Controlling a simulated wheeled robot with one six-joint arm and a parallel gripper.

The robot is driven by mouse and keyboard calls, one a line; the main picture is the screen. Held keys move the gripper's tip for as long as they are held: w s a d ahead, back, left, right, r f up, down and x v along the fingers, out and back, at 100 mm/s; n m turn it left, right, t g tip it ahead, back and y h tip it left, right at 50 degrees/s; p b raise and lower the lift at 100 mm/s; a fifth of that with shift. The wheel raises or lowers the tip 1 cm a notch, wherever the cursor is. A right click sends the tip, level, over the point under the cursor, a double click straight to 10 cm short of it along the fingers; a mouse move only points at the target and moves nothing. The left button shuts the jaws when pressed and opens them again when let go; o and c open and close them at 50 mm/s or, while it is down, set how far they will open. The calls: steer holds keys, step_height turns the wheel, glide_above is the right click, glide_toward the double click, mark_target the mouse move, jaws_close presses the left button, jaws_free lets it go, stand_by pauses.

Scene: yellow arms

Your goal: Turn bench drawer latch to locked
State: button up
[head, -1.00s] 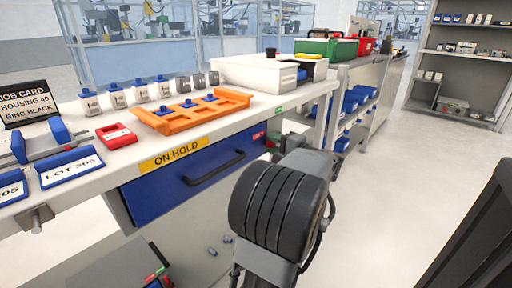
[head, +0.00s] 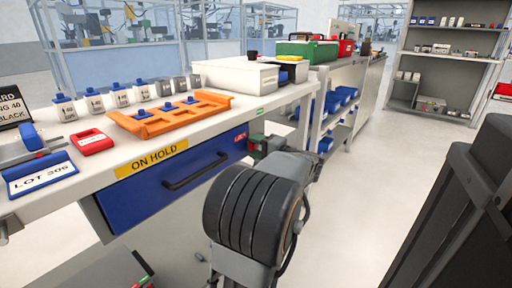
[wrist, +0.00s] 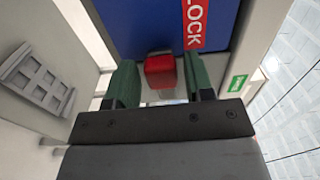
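The blue drawer (head: 170,187) under the bench top is shut, with a black bar handle (head: 195,171) and a yellow ON HOLD sign above it. A red label (head: 241,137) is at its right end; in the wrist view this label (wrist: 193,24) reads LOCK. A red block-shaped latch knob (wrist: 160,71) stands out beside the label. My gripper (wrist: 159,84) is open, its two green fingers on either side of the knob with narrow gaps showing. In the head view my gripper (head: 258,147) is at the drawer's right end, and my arm hides part of that area.
The bench top holds an orange tray (head: 170,116), a row of small labelled pots, a red block (head: 91,142) and a white box (head: 238,75). A side bench with blue bins (head: 345,99) stands behind. The floor (head: 375,170) to the right is open. A dark shape fills the right edge.

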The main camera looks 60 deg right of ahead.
steer(key=shift+o, duration=0.7)
steer(key=p+v, duration=0.4)
steer(key=v, duration=0.9)
steer(key=shift+s, duration=0.4)
